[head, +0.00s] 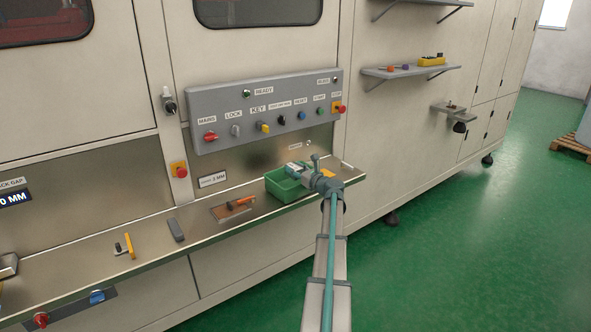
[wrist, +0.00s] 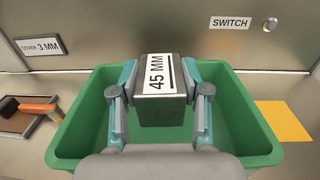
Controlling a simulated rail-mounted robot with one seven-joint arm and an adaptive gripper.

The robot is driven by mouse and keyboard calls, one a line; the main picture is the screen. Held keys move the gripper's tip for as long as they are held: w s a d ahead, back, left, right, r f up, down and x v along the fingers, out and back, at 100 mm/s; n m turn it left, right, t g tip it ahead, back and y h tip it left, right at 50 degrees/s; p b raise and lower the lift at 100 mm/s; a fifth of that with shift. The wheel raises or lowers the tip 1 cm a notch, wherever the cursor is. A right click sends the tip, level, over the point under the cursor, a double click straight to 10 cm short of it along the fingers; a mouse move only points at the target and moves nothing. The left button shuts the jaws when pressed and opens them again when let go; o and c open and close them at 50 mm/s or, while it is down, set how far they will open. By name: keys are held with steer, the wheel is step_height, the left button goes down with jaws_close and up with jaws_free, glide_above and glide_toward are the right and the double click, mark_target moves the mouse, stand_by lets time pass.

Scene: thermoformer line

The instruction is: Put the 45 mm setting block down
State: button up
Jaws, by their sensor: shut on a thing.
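The 45 mm setting block (wrist: 152,115) is a dark grey block with a white "45 MM" label on its top. My gripper (wrist: 160,80) is shut on it, one finger on each side. The block is over the open green bin (wrist: 78,125), within its outline in the wrist view; I cannot tell how far it is above the bin floor. In the head view the green bin (head: 283,186) stands on the steel ledge, with my gripper (head: 300,170) at it, partly hiding it.
A tray with an orange-handled tool (head: 238,204) lies left of the bin. A dark bar (head: 176,229) and a yellow-handled item (head: 129,245) lie farther left. A yellow patch (wrist: 284,121) is right of the bin. The control panel (head: 268,110) is above. Bare ledge shows between items.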

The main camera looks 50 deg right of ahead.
steer(key=shift+f, duration=0.25)
steer(key=o, duration=1.2)
steer(key=shift+r, duration=0.1)
steer(key=shift+r, duration=0.2)
steer(key=v, duration=0.4)
steer(key=b+v, duration=0.1)
steer(key=v, duration=0.7)
steer(key=shift+r, duration=0.3)
